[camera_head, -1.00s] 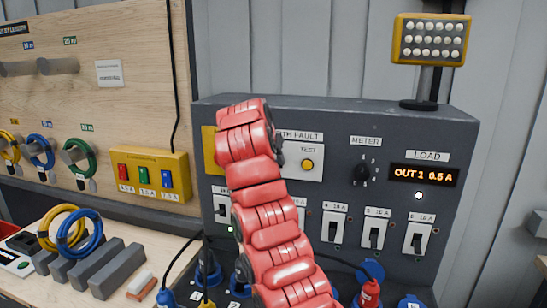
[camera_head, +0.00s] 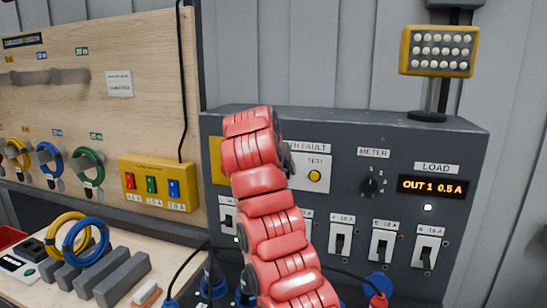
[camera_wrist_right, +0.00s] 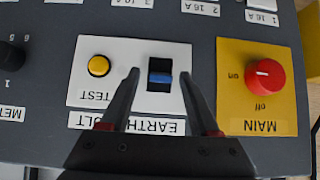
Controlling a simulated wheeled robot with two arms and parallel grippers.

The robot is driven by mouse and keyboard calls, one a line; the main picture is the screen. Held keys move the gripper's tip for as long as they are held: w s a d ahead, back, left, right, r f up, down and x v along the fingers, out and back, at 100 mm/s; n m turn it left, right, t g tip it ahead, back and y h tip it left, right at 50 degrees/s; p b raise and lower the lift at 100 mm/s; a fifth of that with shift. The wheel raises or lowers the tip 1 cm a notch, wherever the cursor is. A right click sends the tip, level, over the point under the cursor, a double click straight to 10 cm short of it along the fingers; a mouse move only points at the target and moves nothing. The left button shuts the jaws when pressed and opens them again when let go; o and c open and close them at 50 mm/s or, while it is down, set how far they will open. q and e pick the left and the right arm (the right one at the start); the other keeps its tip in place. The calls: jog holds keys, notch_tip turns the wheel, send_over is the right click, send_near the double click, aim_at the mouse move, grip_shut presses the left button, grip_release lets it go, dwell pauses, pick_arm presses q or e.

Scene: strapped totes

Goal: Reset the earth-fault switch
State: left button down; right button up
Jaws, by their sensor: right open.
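The earth-fault switch (camera_wrist_right: 160,79) is a blue lever in a black slot on a white plate, seen upside down in the right wrist view. Its label (camera_wrist_right: 150,125) is partly covered by my fingers. My right gripper (camera_wrist_right: 159,75) is open, with one dark finger on each side of the lever and gaps between them. I cannot tell how deep the fingertips reach. In the head view my red right arm hides the switch; the yellow TEST button (camera_head: 314,176) shows beside it.
The red MAIN knob (camera_wrist_right: 265,75) on its yellow plate is close beside the gripper. The METER dial (camera_head: 369,186), the LOAD display (camera_head: 433,187) reading "OUT 1 0.5 A" and several breakers (camera_head: 383,245) share the panel. A lamp (camera_head: 439,51) stands on top. Cable coils (camera_head: 85,240) lie left.

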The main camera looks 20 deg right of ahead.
jog(key=p+v, duration=0.4)
jog(key=v, duration=1.2)
jog(key=shift+a, duration=0.2)
jog(key=shift+s, duration=0.1)
